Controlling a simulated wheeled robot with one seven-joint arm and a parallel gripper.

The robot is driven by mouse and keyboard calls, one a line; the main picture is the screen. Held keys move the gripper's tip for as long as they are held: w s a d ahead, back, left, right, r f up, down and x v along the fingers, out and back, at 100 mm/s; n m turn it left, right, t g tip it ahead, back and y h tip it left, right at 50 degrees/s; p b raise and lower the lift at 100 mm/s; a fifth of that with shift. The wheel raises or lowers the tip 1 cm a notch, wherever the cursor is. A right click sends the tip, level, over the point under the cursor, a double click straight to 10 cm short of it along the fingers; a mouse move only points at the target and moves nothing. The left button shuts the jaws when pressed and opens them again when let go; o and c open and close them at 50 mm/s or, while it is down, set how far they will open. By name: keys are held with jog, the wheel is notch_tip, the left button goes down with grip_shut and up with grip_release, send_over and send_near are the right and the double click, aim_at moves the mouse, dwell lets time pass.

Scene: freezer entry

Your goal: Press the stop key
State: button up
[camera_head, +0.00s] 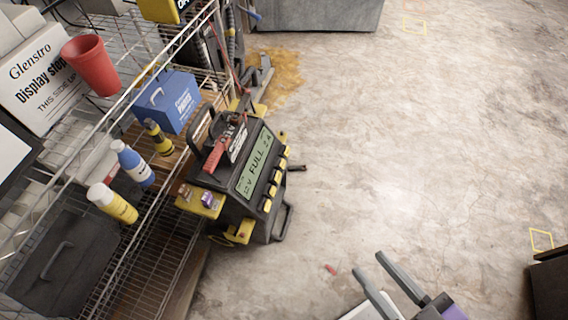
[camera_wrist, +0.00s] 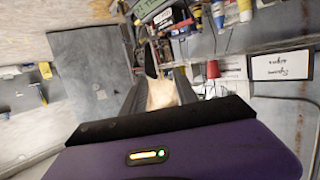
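A black and yellow charger-like unit (camera_head: 262,165) stands beside the wire shelving in the head view. Its green display (camera_head: 255,163) reads FULL. A column of yellow keys (camera_head: 272,190) runs along the display's right side; their labels are too small to read, so I cannot tell which is the stop key. My gripper (camera_head: 368,263) is at the bottom of the head view, right of and nearer than the unit, clear of it. Its two grey fingers are apart with nothing visibly held. In the wrist view, part of the green display (camera_wrist: 150,8) shows at the top edge.
The wire shelving (camera_head: 150,215) on the left holds a red cup (camera_head: 90,65), a blue box (camera_head: 167,100), several bottles and a black case (camera_head: 65,262). Concrete floor (camera_head: 420,150) lies open to the right. A dark object (camera_head: 550,285) stands at the lower right.

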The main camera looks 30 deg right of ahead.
grip_shut()
dwell(1.5)
